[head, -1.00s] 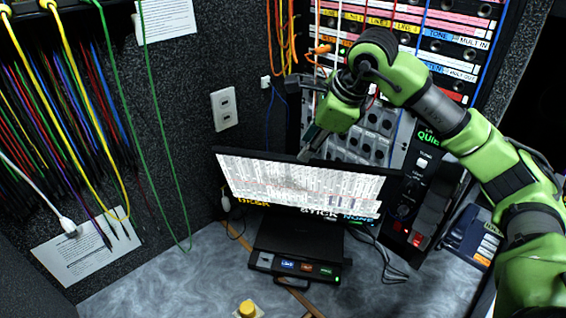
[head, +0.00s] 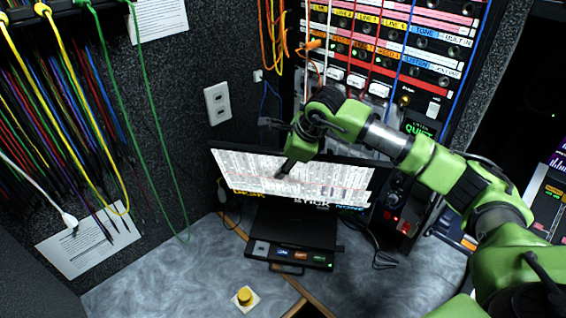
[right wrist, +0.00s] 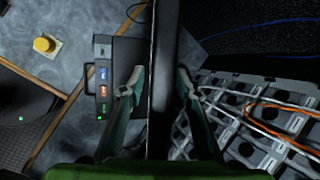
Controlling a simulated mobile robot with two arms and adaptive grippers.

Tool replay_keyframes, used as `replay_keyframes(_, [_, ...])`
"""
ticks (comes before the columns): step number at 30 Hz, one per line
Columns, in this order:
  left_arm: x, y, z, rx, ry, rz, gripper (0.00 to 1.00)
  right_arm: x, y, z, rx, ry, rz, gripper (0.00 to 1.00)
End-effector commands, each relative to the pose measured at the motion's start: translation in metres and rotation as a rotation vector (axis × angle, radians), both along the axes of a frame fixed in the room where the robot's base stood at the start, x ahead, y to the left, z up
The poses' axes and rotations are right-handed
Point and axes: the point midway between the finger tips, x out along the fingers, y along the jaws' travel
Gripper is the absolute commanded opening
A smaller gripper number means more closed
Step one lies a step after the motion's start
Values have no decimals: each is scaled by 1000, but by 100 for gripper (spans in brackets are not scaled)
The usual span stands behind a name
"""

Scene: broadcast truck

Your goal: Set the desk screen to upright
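The desk screen (head: 330,182) is a wide panel with a bright striped display, on a dark base (head: 293,228) with coloured buttons along its front. Its exact tilt is hard to judge. My right gripper (head: 287,166) is at the screen's top edge, left of its middle, with one dark finger in front of the display. In the right wrist view the screen (right wrist: 163,70) is a dark edge-on strip. My right gripper's fingers (right wrist: 158,84) are apart, one on each side of it, with a visible gap on the left. My left gripper is not in view.
A yellow button (head: 245,297) sits on the grey desk in front of the base. A patch rack (head: 400,60) with cables stands behind the screen. A dark control box (head: 405,215) stands right of it. The desk left of the base is clear.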

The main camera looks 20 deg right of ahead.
Motion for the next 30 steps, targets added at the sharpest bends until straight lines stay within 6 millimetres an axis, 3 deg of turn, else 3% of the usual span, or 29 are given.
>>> replay_keyframes(4, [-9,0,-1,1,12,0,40,0,0,0,0,0,0,31])
replay_keyframes(7, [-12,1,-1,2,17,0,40,0,0,0,0,0,0,5])
replay_keyframes(8, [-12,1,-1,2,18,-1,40,0,0,0,0,0,0,0])
replay_keyframes(17, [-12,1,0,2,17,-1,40,4,-4,3,12,17,-5,0])
replay_keyframes(23, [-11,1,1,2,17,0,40,18,-13,9,56,72,-8,0])
replay_keyframes(30, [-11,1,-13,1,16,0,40,39,-29,16,58,70,-5,0])
